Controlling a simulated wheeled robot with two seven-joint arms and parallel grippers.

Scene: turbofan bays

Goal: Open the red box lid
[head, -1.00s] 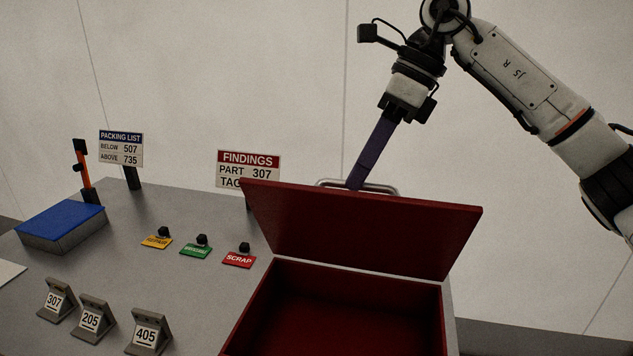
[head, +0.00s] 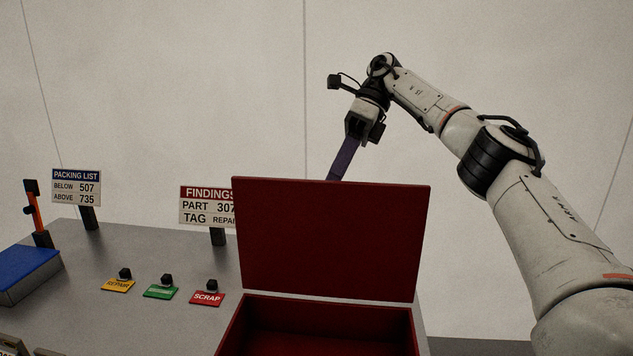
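The red box (head: 318,308) stands at the right end of the grey table, its inside visible and empty where I can see it. Its red lid (head: 332,238) stands raised, close to upright, at the box's back edge. My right gripper (head: 338,172), with long purple fingers, reaches down behind the lid's top edge. Its fingertips are hidden by the lid, so I cannot tell whether they touch or hold the handle, which is also hidden. My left gripper is not in view.
A findings sign (head: 207,206) and a packing list sign (head: 77,188) stand at the back. Yellow (head: 118,285), green (head: 161,292) and red scrap (head: 207,298) tags lie left of the box. A blue-topped block (head: 25,272) is at the far left.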

